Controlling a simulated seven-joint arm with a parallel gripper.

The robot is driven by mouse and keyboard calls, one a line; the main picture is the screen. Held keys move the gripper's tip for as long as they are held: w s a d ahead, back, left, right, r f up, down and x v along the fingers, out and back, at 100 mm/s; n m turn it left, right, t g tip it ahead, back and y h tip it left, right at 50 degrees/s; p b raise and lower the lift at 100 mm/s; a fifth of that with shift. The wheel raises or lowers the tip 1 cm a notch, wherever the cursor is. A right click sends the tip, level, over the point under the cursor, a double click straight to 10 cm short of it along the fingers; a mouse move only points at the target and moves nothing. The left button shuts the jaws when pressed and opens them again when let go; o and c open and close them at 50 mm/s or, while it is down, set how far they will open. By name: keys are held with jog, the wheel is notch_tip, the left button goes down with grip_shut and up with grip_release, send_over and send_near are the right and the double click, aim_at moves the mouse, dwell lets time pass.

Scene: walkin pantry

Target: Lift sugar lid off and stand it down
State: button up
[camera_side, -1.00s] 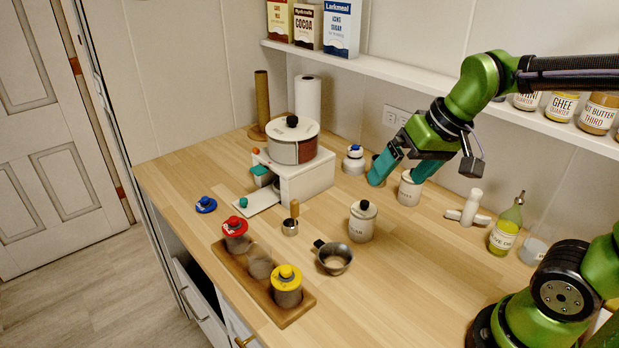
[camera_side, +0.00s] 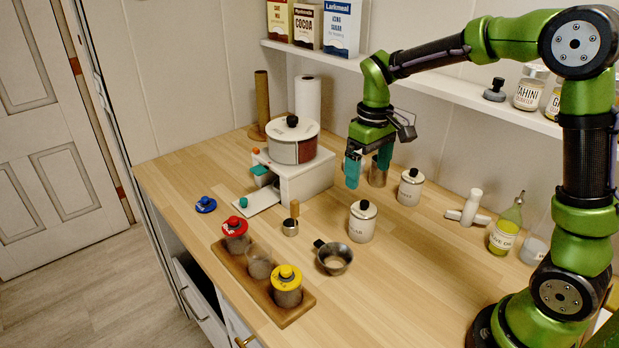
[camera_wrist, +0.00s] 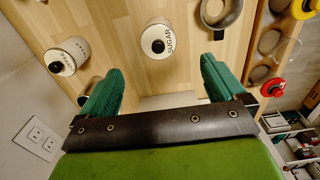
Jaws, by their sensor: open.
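The sugar canister (camera_side: 361,226) is white and stands upright on the counter, and its lid (camera_side: 363,210) with a black knob sits on top. In the wrist view the sugar canister lies ahead of the gap between my fingers (camera_wrist: 158,82).
A similar white canister (camera_side: 411,188) stands behind and right. A small metal pan (camera_side: 335,258) is in front of the sugar canister. A wooden rack (camera_side: 231,267) holds jars with red and yellow tops. The wall shelf (camera_side: 450,92) runs behind. Counter right of the pan is bare.

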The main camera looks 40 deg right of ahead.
aim_at(365, 202)
notch_tip(365, 202, down, 10)
jog(key=shift+w+d+r, duration=0.1)
jog(key=shift+d, duration=0.05)
jog(key=c, duration=1.1)
